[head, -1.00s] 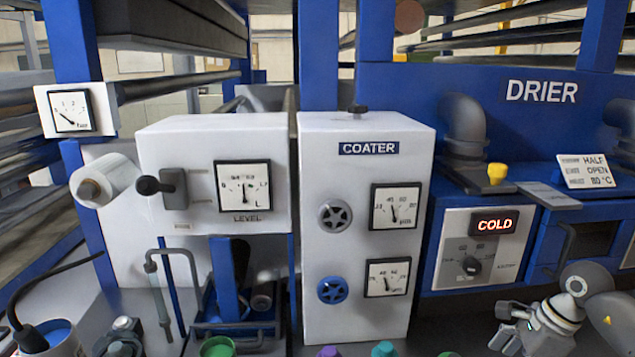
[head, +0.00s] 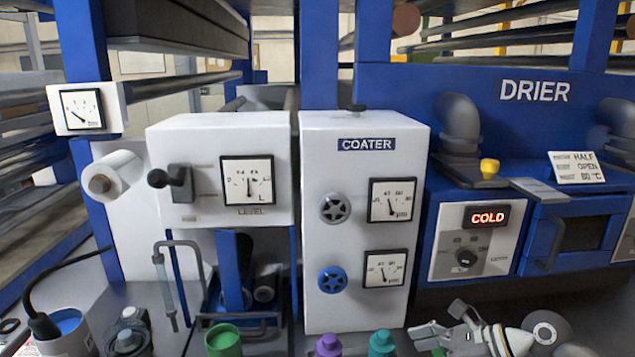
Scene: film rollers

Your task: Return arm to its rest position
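My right gripper (head: 434,323) is low in the head view, right of centre, in front of the space between the white coater cabinet (head: 365,220) and the blue drier (head: 500,215). Its fingers point left and look apart, with nothing seen between them. My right arm (head: 510,342) runs from it toward the lower right and is partly cut off by the frame edge. The gripper touches none of the cabinets as far as I can see. I cannot make out my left gripper.
Green (head: 223,340), purple (head: 328,345) and teal (head: 382,344) caps stand along the bottom edge. A bucket (head: 68,335) with a dark cable and a grey fitting (head: 127,332) are at lower left. A level unit (head: 220,140) with a lever stands left of the coater.

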